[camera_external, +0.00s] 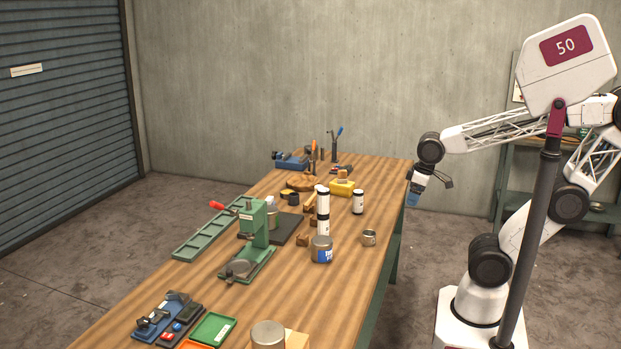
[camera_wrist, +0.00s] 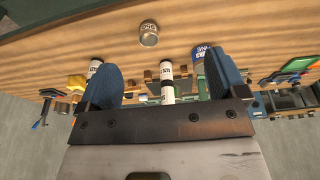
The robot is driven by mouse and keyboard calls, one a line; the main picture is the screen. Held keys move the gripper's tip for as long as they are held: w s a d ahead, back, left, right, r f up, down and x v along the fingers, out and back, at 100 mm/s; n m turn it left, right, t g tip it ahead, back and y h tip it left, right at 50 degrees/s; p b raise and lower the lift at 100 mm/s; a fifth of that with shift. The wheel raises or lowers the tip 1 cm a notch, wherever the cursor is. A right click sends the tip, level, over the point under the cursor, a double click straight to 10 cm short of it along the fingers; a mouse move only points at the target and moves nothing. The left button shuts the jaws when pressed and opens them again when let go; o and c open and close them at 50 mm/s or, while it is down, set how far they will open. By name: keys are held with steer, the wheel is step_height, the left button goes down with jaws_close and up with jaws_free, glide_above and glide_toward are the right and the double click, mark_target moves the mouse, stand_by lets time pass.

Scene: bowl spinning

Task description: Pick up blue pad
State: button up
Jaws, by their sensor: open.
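I cannot pick out a loose blue pad with certainty. A blue block-like item (camera_external: 291,163) lies at the far left end of the wooden table (camera_external: 345,310), too small to make out well. My gripper (camera_external: 413,198) hangs just past the table's right edge, apart from everything on it. In the wrist view my gripper (camera_wrist: 160,62) has two blue fingers spread wide. It is open and nothing is held between the fingers. Beyond them the table's items show from the side, and no separate blue pad is clear there.
A small tin (camera_external: 369,238), a blue-labelled tin (camera_external: 321,250), white cylinders (camera_external: 323,203) and a yellow box (camera_external: 342,188) stand on the table. A green press (camera_external: 255,235) with a red handle stands left of them. Trays lie at the near end. Bare wood runs along the right edge.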

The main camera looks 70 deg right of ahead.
steer(key=shift+r, duration=0.1)
steer(key=w+v, duration=0.1)
steer(key=v, duration=0.4)
steer(key=w+d+r+m+t+y, duration=0.1)
steer(key=w+r+m+t, duration=0.2)
steer(key=w+m, duration=1.05)
steer(key=w+d+m+t+h, duration=0.1)
steer(key=w+d+m+t, duration=0.35)
steer(key=w, duration=1.05)
steer(key=w+d+m+t+h, duration=0.1)
steer(key=w+d+m, duration=0.4)
steer(key=w+m, duration=0.75)
steer(key=w+d+f+m+t+h, duration=0.1)
steer(key=w+d+f+m+h, duration=0.1)
steer(key=w+d+m, duration=0.4)
steer(key=w+d+f+m+t+h, duration=0.1)
steer(key=w+d+m, duration=0.25)
steer(key=w, duration=0.45)
steer(key=shift+n, duration=0.4)
step_height(320, 180, down, 23)
steer(key=shift+w+d+r, duration=0.15)
steer(key=shift+d, duration=0.05)
